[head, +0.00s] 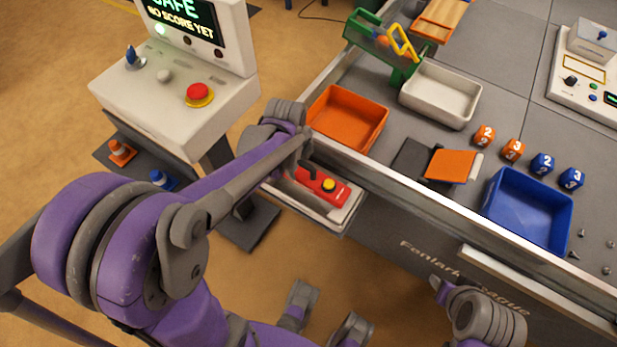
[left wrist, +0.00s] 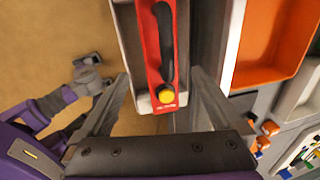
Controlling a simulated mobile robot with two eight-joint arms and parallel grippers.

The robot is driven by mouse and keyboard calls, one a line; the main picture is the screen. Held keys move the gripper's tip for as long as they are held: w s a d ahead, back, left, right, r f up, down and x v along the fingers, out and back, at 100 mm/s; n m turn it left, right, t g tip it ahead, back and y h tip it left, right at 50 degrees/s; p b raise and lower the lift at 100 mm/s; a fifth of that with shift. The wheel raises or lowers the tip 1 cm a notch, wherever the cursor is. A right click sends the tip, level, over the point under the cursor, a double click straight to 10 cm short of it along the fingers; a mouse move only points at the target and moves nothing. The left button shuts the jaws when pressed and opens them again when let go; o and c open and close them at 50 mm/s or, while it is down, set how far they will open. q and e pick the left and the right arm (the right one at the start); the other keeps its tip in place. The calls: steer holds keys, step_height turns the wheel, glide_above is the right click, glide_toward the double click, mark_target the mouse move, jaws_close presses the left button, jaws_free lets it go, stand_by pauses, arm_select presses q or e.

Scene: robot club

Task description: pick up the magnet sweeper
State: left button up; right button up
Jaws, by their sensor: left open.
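The magnet sweeper (head: 322,186) is a red bar-shaped tool with a black handle and a yellow button. It lies in a pale open drawer (head: 345,222) at the table's near side. In the left wrist view the sweeper (left wrist: 161,50) runs up the middle, its yellow-button end nearest me. My left gripper (left wrist: 158,75) is open, its two fingers apart on either side of the sweeper's line, not closed on it. In the head view my left wrist hides the sweeper's far end. Part of my right arm shows at the lower right, its jaw state unclear.
An orange bin (head: 347,119) stands on the table just beyond the drawer, behind the raised table edge. A white bin (head: 440,93) and a blue bin (head: 528,212) are farther right.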

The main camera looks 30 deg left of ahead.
mark_target(305, 174)
arm_select(q)
steer(key=f, duration=0.3)
steer(key=shift+w+f, duration=0.3)
steer(key=shift+w, duration=0.05)
steer(key=shift+w+d+f+b, duration=0.1)
steer(key=shift+w+f+b, duration=0.15)
steer(key=shift+f, duration=0.65)
steer(key=shift+w+a+f+b, duration=0.1)
steer(key=shift+f+b, duration=0.1)
steer(key=shift+f, duration=0.65)
steer(key=shift+w+d+f+b, duration=0.1)
steer(key=shift+w+f+b, duration=0.15)
steer(key=shift+f, duration=0.65)
jaws_close()
steer(key=shift+r, duration=0.1)
step_height(305, 174, up, 10)
steer(key=shift+f+p, duration=0.1)
steer(key=shift+p, duration=0.8)
